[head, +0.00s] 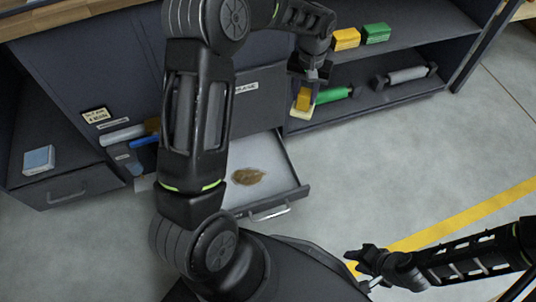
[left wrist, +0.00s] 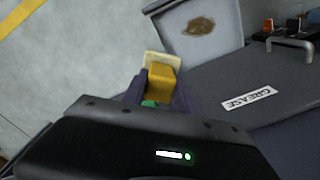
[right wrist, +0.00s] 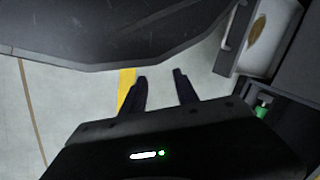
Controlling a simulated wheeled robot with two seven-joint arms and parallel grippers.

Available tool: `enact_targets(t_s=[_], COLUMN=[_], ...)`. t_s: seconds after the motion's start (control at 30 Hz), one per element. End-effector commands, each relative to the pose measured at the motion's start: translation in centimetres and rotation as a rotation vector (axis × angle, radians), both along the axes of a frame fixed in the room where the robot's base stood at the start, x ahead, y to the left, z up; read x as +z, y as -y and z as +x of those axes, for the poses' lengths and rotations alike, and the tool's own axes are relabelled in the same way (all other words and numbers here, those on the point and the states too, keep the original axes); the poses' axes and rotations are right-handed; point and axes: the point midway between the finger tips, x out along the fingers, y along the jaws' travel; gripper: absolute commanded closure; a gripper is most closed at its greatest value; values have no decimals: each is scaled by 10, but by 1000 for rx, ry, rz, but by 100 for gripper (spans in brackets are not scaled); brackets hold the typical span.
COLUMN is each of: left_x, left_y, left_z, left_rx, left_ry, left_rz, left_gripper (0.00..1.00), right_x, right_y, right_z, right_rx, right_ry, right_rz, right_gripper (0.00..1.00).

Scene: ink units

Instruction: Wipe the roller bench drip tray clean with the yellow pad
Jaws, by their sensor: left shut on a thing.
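The drip tray (head: 275,160) is a pulled-out, pale-bottomed drawer low in the dark bench. A brown stain (head: 247,177) lies on its floor. The stain also shows in the left wrist view (left wrist: 200,26). My left gripper (head: 306,88) is shut on the yellow pad (head: 303,101), which has a pale underside. It holds the pad beyond the tray's right side, apart from the stain. The pad shows between the fingers in the left wrist view (left wrist: 160,84). My right gripper (right wrist: 160,88) is open and empty over the floor, in front and to the right of the tray.
My left arm hides part of the tray's left side. Open floor lies right.

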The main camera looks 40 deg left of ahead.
Motion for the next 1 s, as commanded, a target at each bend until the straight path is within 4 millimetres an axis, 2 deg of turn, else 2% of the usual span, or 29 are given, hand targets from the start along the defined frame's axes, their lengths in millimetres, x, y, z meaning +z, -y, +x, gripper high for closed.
enact_targets(t_s=[0.03,0.2,0.3,0.4,0.5,0.6,1.0], left_x=[-44,-145,-195,-231,-253,-263,-265], left_y=[-11,-43,-58,-67,-74,-76,-77], left_z=[-6,-28,-43,-57,-67,-72,-73], left_rx=[35,159,222,272,306,323,328], left_ry=[-8,-7,-5,-3,0,3,3], left_rz=[1,-2,-6,-11,-16,-18,-18], left_gripper=[98,98,98,98,98,98,98], right_x=[-22,-57,-73,-85,-92,-94,-94], right_y=[1,5,6,8,9,9,9], right_z=[2,7,10,13,14,15,16], right_rx=[-4,-16,-23,-28,-30,-32,-33], right_ry=[4,15,21,26,29,31,32], right_rz=[-3,-9,-12,-15,-16,-18,-18], right_gripper=[64,64,64,64,64,64,64])
